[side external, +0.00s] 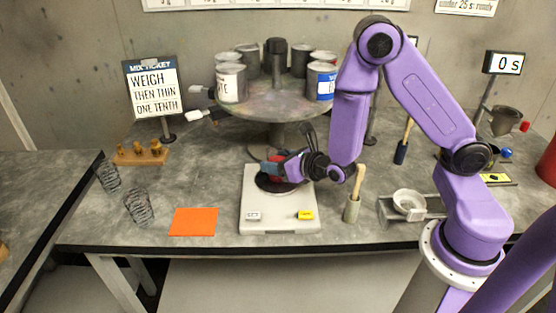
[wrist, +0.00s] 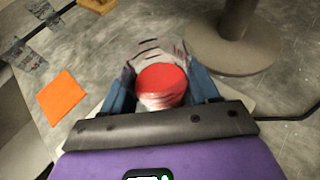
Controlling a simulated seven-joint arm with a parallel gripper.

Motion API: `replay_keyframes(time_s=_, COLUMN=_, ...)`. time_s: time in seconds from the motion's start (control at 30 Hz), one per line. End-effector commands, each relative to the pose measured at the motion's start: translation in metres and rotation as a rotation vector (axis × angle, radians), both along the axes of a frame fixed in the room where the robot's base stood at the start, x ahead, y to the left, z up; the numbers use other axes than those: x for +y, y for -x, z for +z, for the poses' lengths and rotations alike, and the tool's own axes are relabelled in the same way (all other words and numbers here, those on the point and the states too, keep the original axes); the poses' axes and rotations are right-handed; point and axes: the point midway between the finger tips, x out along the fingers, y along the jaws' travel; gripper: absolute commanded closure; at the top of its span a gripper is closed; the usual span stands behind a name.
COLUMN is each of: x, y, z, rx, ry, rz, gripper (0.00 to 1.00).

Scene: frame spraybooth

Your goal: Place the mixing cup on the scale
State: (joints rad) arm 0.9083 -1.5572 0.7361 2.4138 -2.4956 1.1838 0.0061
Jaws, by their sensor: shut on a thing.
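The mixing cup (wrist: 150,52) is a clear cup with dark marks on its wall and red inside, held between my fingers in the wrist view. In the side view its red part (side external: 274,170) shows over the dark round pan of the white scale (side external: 256,212). My gripper (side external: 277,168) comes in from the right, low over the pan, shut on the cup; its blue fingers flank the cup in the wrist view (wrist: 163,84). The cup's base is mostly hidden, so I cannot tell whether it touches the pan.
A turntable (side external: 265,100) with several paint cans stands behind the scale. An orange sheet (side external: 194,222) and clear marked cups (side external: 139,206) lie to the left. A brush in a holder (side external: 353,207) and a grey fixture with a white ring (side external: 409,203) are to the right.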

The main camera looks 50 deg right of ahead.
Motion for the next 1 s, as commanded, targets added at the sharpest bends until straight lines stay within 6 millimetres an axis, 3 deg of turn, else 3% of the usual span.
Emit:
replay_keyframes(time_s=0.03, x=0.0, y=0.0, z=-0.001, rx=0.0, ry=0.0, rz=0.0, gripper=0.34)
replay_keyframes(time_s=0.1, x=0.0, y=0.0, z=0.0, rx=0.0, ry=0.0, rz=0.0, gripper=0.15)
replay_keyframes(time_s=0.5, x=0.0, y=0.0, z=0.004, rx=-0.002, ry=-0.001, rz=0.0, gripper=0.15)
replay_keyframes(time_s=1.0, x=-0.001, y=0.055, z=0.026, rx=-0.002, ry=0.0, rz=0.0, gripper=0.15)
